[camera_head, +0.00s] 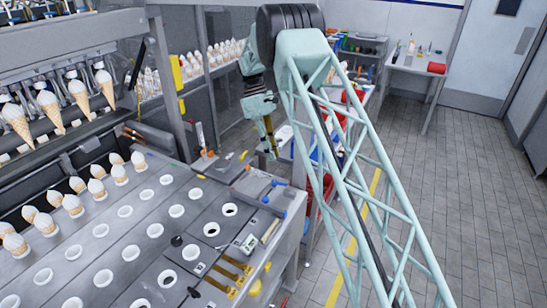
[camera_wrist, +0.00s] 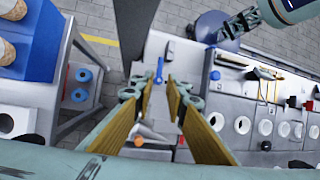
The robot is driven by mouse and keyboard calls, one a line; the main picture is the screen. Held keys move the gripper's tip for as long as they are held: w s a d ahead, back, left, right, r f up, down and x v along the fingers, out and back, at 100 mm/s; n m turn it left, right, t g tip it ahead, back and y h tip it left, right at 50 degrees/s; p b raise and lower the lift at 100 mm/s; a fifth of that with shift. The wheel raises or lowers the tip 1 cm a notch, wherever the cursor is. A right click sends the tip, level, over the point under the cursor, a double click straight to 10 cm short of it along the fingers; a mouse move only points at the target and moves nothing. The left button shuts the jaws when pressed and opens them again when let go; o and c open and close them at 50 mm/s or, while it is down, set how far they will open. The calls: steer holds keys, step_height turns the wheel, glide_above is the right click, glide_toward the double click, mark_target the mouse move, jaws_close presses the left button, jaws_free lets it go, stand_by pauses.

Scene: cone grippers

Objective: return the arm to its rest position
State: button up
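My gripper (camera_head: 268,132) hangs at the end of my pale teal arm (camera_head: 335,165), its fingers pointing down near the far right end of the cone machine's counter. The wrist view shows my gripper (camera_wrist: 160,95) with two yellow-brown finger pads set apart and nothing held between them. A small white and orange object (camera_wrist: 147,134) appears between the pads, on the surface beyond them. My gripper's height above that surface cannot be told.
The counter (camera_head: 205,258) has rows of white-rimmed holes, with several cones at its left. More cones hang in a rack (camera_head: 62,110). A blue block (camera_wrist: 30,45) is at the wrist view's left. A white table (camera_head: 418,64) stands back right. Tiled floor (camera_head: 455,185) at right is clear.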

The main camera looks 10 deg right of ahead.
stand_by(0.4)
steer(key=s+d+r+m+t+b, duration=0.1)
steer(key=s+r, duration=0.4)
steer(key=r, duration=0.4)
steer(key=s+r+m+t+b, duration=0.1)
steer(key=s+r+m+b, duration=0.1)
steer(key=s+r, duration=0.45)
steer(key=s+d+r+m+t+y+b, duration=0.1)
steer(key=s+r+m+t+b, duration=0.15)
steer(key=s+r, duration=1.1)
steer(key=s+m+t+b, duration=0.2)
steer(key=s+m+b, duration=0.1)
steer(key=s, duration=1.7)
steer(key=s+f+m+t+b, duration=0.1)
steer(key=s+f, duration=0.2)
steer(key=s, duration=0.6)
steer(key=s+f+m+t+y+b, duration=0.1)
steer(key=s+f, duration=0.3)
steer(key=s, duration=0.5)
steer(key=shift+d+f+b, duration=0.15)
steer(key=shift+b, duration=0.15)
